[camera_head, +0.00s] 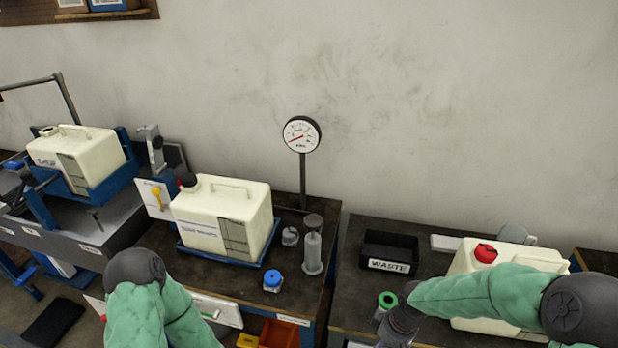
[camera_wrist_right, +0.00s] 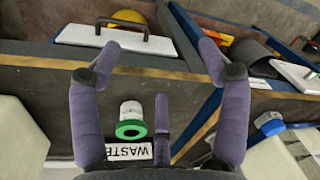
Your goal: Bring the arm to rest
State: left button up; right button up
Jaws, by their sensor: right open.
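My right arm in its green sleeve (camera_head: 480,296) reaches across in front of the right jerrycan, which has a red cap (camera_head: 485,253). My right gripper (camera_head: 400,325) is low at the front of the right bench in the head view. In the right wrist view its purple fingers (camera_wrist_right: 161,62) are spread apart with nothing held between them. A small container with a green ring top (camera_wrist_right: 130,129) lies in view close to the fingers; it also shows beside the gripper in the head view (camera_head: 387,300). My left arm shows at lower left, but its gripper is out of view.
A black WASTE bin (camera_head: 389,252) stands at the back of the right bench. The middle bench holds a cream jerrycan (camera_head: 225,208), a blue-capped jar (camera_head: 272,281) and a gauge (camera_head: 301,135) on a post. Another jerrycan (camera_head: 80,158) sits in a blue cradle at left.

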jog(key=s+a+f+m+y, duration=0.1)
jog(key=s+a+f+m, duration=0.3)
jog(key=f, duration=0.4)
jog(key=s+a+f+m+y, duration=0.1)
jog(key=s+a+f+m, duration=0.3)
jog(key=f, duration=0.4)
jog(key=shift+s+a+f+m, duration=0.4)
jog(key=shift+s+a, duration=0.5)
jog(key=shift+s, duration=0.15)
